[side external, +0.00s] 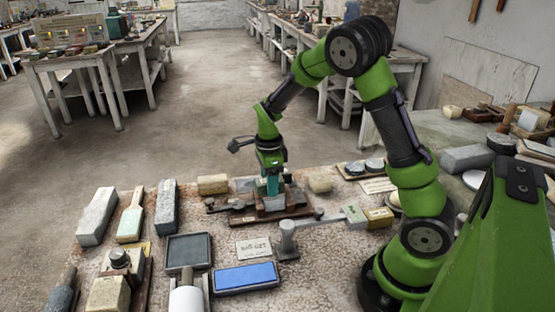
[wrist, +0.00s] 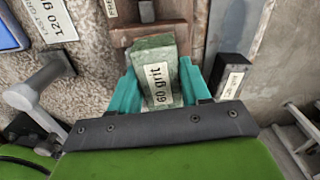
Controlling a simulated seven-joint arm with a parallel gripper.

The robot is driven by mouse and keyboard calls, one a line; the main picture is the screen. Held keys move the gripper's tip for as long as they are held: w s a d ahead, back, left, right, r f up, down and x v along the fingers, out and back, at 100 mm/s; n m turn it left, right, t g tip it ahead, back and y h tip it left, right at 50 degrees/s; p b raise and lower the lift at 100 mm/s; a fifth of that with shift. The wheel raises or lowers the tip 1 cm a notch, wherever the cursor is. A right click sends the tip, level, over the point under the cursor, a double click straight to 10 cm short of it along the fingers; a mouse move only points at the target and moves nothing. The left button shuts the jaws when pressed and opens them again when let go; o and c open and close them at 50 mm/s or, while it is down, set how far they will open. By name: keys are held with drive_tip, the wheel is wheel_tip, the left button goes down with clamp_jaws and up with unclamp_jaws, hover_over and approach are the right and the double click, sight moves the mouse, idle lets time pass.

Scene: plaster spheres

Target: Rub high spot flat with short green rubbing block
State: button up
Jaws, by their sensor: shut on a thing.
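My gripper (side external: 271,186) points down over a low brown wooden fixture (side external: 243,219) on the stone-topped bench. In the wrist view my gripper (wrist: 158,82) has its two teal fingers shut on a short green block (wrist: 152,50) labelled "60 grit". The block sits between the fingers, its far end near a reddish-brown wooden piece (wrist: 170,32). In the side view the block is mostly hidden by the fingers. I cannot tell whether its underside touches anything. The high spot cannot be made out in either view.
A grey metal post with an arm (side external: 288,242) stands just in front of the fixture. A blue pad (side external: 245,277), a dark tray (side external: 188,250) and several grey and green blocks lie front left. Two round pieces (side external: 364,166) sit behind to the right. A "120 grit" card (wrist: 58,20) lies flat.

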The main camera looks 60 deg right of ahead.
drive_tip(key=shift+w+a, duration=0.1)
drive_tip(key=shift+s+d+f, duration=0.1)
drive_tip(key=shift+s+d, duration=1.45)
drive_tip(key=shift+d, duration=0.2)
drive_tip(key=shift+w+a+r, duration=0.2)
drive_tip(key=shift+w+a, duration=1.35)
drive_tip(key=shift+a, duration=0.25)
drive_tip(key=shift+d, duration=0.1)
drive_tip(key=shift+s+d, duration=0.65)
drive_tip(key=shift+d, duration=0.1)
drive_tip(key=shift+s+d+f, duration=0.1)
drive_tip(key=shift+s+d, duration=0.65)
drive_tip(key=shift+d, duration=0.15)
drive_tip(key=shift+a, duration=0.1)
